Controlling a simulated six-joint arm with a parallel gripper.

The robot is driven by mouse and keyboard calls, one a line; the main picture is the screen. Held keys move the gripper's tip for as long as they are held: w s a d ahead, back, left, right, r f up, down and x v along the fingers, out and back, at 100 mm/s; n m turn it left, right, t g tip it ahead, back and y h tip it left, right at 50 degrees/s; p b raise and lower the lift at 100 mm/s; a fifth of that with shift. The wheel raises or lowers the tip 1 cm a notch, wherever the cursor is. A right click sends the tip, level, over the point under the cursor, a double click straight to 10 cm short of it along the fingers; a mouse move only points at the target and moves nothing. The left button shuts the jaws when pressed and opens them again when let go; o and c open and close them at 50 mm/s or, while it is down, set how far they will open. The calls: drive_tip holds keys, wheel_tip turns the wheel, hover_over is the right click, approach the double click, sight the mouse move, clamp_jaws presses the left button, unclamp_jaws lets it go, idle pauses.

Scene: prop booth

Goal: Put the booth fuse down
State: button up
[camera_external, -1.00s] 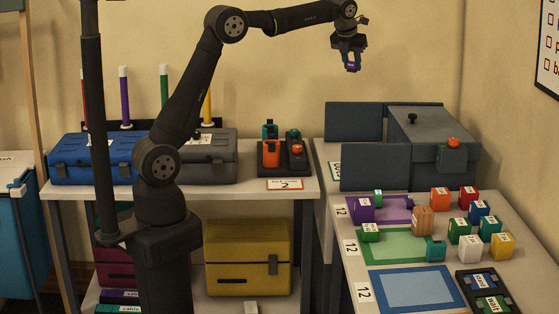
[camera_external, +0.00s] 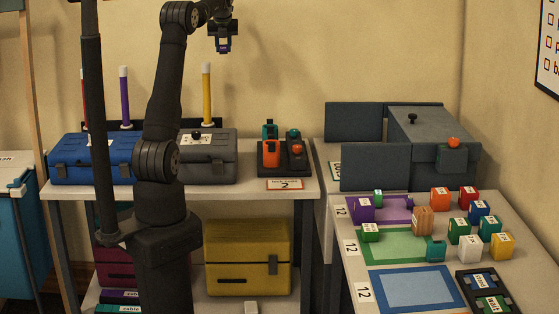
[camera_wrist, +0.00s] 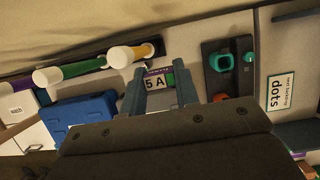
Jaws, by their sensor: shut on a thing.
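My gripper (camera_external: 222,42) is high above the back table, in front of the tan wall, and is shut on the booth fuse. The fuse is a small purple block (camera_external: 223,46) between the fingertips. In the wrist view my gripper (camera_wrist: 163,84) has a finger on each side of the fuse (camera_wrist: 157,82), which shows a white "5 A" label with purple and green parts. The fuse touches nothing but the fingers. Its far side is hidden.
Below stand a blue case (camera_external: 90,160), a grey case (camera_external: 208,160), upright coloured rods (camera_external: 207,95) and a dark holder (camera_external: 296,158) with orange and teal pieces. The right table has coloured blocks (camera_external: 440,198), mats (camera_external: 415,289) and a grey box (camera_external: 430,140). Open air surrounds my gripper.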

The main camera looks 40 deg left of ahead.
drive_tip(key=s+a+n+g, duration=0.1)
drive_tip(key=s+a+n, duration=0.3)
drive_tip(key=s+a, duration=1.85)
drive_tip(key=shift+y, duration=0.5)
drive_tip(key=f, duration=2.4)
drive_tip(key=s+f, duration=0.1)
drive_tip(key=f, duration=1.1)
drive_tip(key=shift+f, duration=0.4)
drive_tip(key=shift+f, duration=0.1)
drive_tip(key=o, duration=0.9)
drive_tip(key=shift+o, duration=0.2)
drive_tip(key=v, duration=1.2)
drive_tip(key=shift+w, duration=0.15)
